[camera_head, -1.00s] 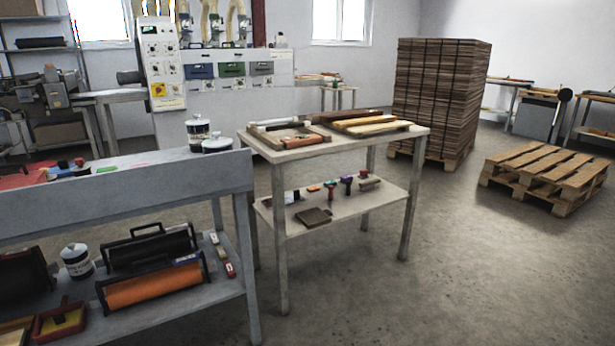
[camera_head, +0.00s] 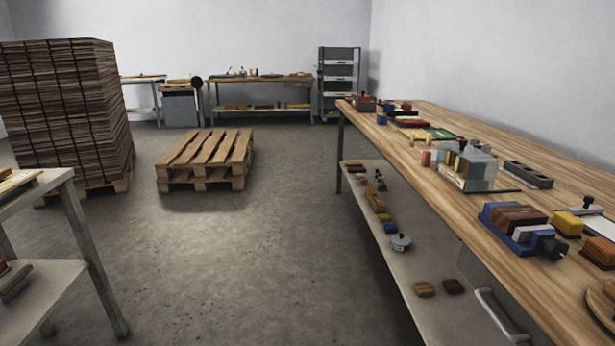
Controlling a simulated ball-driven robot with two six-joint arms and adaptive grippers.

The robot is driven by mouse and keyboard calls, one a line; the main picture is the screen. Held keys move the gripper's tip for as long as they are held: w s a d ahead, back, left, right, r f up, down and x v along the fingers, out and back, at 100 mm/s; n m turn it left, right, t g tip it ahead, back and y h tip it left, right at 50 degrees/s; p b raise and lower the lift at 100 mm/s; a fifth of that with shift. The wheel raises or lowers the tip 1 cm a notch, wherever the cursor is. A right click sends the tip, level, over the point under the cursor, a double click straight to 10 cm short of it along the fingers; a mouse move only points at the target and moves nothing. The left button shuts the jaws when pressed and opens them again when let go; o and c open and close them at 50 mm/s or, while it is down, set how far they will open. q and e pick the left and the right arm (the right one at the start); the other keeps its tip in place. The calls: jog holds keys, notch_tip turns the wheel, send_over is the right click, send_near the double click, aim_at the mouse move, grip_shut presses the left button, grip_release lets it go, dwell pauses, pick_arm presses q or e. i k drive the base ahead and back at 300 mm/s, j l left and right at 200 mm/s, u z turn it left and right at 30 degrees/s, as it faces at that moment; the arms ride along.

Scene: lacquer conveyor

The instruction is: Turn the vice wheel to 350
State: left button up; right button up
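A blue vice-like block (camera_head: 492,217) sits on the wooden workbench at the right, with brown pieces in it and a pale piece at its front. A small dark round knob or wheel (camera_head: 556,249) sticks out at its right end. I cannot read any marking or setting on it from here. Neither of my grippers is in view.
The long wooden workbench (camera_head: 535,280) fills the right side, with a lower shelf (camera_head: 372,205) under it. A stack of brown boards (camera_head: 65,110) and wooden pallets (camera_head: 205,155) stand left. A grey table (camera_head: 75,215) is at the left edge. The middle floor is clear.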

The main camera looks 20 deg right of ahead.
aim_at(555, 249)
jog(key=i+z, duration=0.2)
jog(key=z, duration=0.2)
jog(key=i+j+z, duration=0.15)
jog(key=z, duration=0.3)
jog(key=i+j+z, duration=0.15)
jog(key=z, duration=0.25)
jog(key=i+j+z, duration=0.15)
jog(key=j+z, duration=0.45)
jog(key=z, duration=0.25)
jog(key=i+j+z, duration=0.1)
jog(key=j+z, duration=0.35)
jog(key=l, duration=0.1)
